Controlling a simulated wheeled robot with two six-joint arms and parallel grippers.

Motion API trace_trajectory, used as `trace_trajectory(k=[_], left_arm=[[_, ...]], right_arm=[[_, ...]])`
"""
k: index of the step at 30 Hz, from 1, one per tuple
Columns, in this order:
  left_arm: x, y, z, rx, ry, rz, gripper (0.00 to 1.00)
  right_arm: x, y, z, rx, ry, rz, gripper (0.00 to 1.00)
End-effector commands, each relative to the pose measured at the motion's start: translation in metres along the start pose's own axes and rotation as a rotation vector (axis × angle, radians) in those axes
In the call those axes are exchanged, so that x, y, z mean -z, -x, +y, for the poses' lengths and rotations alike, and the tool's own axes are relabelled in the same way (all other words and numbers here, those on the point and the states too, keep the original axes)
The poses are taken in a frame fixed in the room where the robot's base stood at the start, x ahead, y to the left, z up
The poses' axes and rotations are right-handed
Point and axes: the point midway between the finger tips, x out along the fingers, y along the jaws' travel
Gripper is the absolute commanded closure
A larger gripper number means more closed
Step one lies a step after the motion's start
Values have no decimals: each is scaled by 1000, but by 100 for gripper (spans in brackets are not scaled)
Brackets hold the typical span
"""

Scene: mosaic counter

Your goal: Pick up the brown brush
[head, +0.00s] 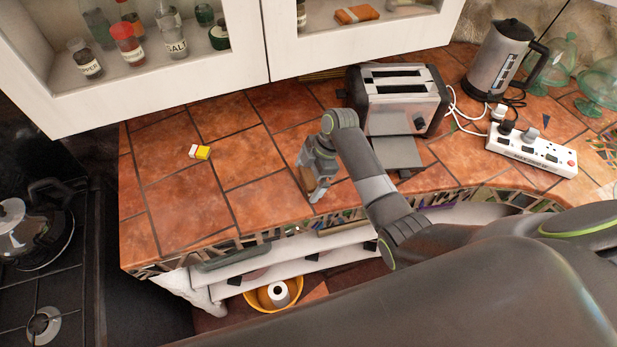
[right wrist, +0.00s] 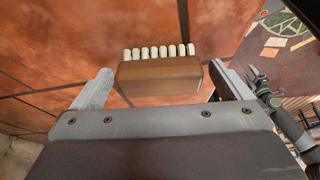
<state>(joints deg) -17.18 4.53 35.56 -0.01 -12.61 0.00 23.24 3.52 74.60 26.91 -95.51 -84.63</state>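The brown brush (right wrist: 160,76) has a brown block body and a row of pale bristles, and it shows between my right gripper's fingers in the right wrist view. A small part of the brush (head: 309,181) shows beside the fingers in the head view, near the counter's front edge. My right gripper (right wrist: 163,82) is open, with one finger on each side of the brush and a narrow gap at the right finger. The right gripper (head: 316,186) points down at the counter in the head view and hides part of the brush. My left gripper is not in view.
The tiled counter (head: 190,213) is clear to the left apart from a small yellow-and-white box (head: 201,152). A toaster (head: 399,98) stands behind my right gripper. A power strip (head: 531,150) and kettle (head: 503,58) are at right. A stove (head: 40,270) is at far left.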

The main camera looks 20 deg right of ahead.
Motion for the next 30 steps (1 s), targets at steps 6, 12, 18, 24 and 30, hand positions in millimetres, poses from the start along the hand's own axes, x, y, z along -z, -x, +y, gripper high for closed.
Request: trace_trajectory(k=[6,12,18,24,30], left_arm=[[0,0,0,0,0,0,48],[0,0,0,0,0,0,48],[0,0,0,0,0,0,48],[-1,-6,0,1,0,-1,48],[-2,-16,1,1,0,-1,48]], right_arm=[[0,0,0,0,0,0,31],[0,1,0,0,0,0,54],[1,2,0,-1,0,0,54],[8,19,2,-5,3,1,54],[22,52,2,-6,3,0,54]])
